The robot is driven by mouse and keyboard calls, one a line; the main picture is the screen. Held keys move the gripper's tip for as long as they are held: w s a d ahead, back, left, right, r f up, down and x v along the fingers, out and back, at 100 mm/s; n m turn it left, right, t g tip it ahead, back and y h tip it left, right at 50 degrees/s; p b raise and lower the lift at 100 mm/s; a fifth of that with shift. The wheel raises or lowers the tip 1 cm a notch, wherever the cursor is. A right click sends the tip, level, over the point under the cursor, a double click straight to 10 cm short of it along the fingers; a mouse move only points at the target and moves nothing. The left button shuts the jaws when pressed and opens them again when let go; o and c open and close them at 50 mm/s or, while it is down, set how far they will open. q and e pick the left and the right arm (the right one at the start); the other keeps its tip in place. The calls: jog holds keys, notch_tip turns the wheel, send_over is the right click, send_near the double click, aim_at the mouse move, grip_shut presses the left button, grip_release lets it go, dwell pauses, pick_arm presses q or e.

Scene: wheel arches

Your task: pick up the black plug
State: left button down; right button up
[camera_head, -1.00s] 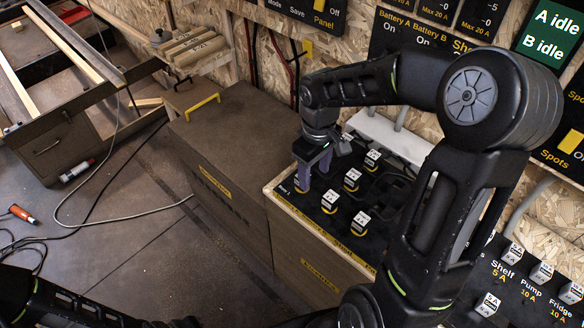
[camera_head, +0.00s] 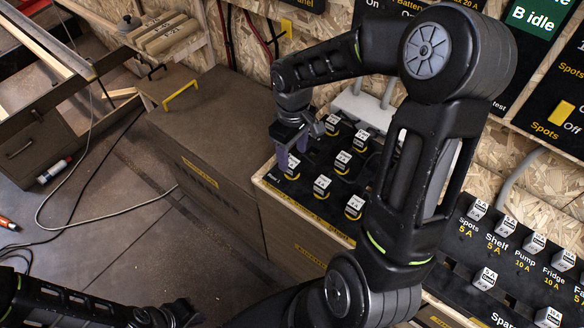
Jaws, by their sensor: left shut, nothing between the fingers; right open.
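I cannot make out a separate black plug in this view. Several fuse-like plugs with white labelled tops stand on a black panel top (camera_head: 306,197) of a brown cabinet. My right gripper (camera_head: 293,152) is open, pointing down over the panel's left part, with purple-grey fingers. One white-topped plug (camera_head: 292,164) shows right at its fingers; I cannot tell whether they touch it. Other plugs stand nearby, such as a middle one (camera_head: 343,160) and a front one (camera_head: 322,185). My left gripper (camera_head: 183,314) is shut and empty, low at the bottom edge, far from the panel.
A brown box with a yellow handle (camera_head: 181,95) stands left of the panel. My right arm hides the panel's right part. Another fuse panel (camera_head: 500,265) lies at the lower right.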

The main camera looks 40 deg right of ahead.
aim_at(292, 162)
jog(key=shift+a+f+p, duration=0.1)
jog(key=shift+f+p, duration=0.2)
jog(key=shift+f, duration=2.3)
grip_shut()
